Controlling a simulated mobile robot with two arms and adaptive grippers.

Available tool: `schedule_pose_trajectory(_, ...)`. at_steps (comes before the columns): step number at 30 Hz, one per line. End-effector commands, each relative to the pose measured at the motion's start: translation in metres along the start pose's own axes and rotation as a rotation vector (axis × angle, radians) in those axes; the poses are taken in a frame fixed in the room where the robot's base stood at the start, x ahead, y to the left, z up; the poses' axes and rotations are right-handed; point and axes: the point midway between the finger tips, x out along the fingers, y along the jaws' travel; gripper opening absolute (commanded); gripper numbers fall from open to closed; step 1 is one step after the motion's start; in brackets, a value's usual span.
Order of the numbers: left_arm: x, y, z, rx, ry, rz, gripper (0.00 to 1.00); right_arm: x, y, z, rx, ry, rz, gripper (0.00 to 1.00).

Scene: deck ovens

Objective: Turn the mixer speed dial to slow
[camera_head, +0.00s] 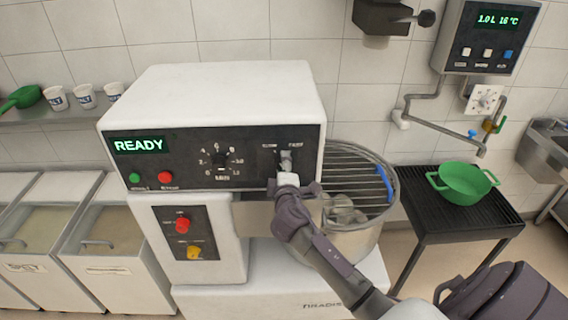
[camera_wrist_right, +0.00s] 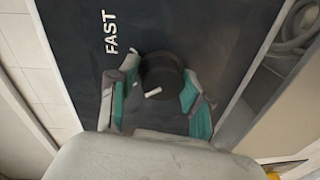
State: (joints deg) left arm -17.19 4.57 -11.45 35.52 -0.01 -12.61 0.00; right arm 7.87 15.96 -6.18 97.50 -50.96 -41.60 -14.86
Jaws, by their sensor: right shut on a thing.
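The mixer's speed dial (camera_wrist_right: 160,72) is a dark round knob on the black panel. Its white mark (camera_wrist_right: 153,92) is on the side away from the printed FAST label (camera_wrist_right: 110,33) in the right wrist view. My right gripper (camera_wrist_right: 157,97) has its green-padded fingers on either side of the dial and is shut on it. In the head view my right gripper (camera_head: 286,165) covers most of the dial, below the SLOW and FAST labels at the panel's right end. The SLOW label is hidden in the wrist view. My left gripper is out of view.
The white mixer (camera_head: 225,90) has a READY display, a timer dial (camera_head: 220,160) and green and red buttons left of the speed dial. The guarded bowl (camera_head: 350,240) is close to my right arm. A green colander (camera_head: 465,185) sits on a black rack at right.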

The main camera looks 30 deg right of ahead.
Motion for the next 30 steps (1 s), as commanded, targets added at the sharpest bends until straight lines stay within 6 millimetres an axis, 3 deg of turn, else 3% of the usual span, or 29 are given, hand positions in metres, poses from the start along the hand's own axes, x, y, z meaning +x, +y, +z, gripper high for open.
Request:
schedule_pose_trajectory(18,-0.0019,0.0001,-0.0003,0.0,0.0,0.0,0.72,0.0001,-0.0017,0.0002,-0.041,-0.003,-0.003,0.14)
schedule_pose_trajectory(19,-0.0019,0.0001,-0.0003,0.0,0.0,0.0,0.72,0.0001,-0.0018,0.0002,-0.041,-0.003,-0.003,0.54)
schedule_pose_trajectory(21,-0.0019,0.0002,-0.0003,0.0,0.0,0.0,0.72,0.0,-0.0016,0.0002,-0.04,-0.003,-0.003,0.65)
schedule_pose_trajectory(30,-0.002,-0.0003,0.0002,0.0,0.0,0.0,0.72,-0.0004,-0.0009,0.0001,-0.038,-0.003,-0.002,0.68)
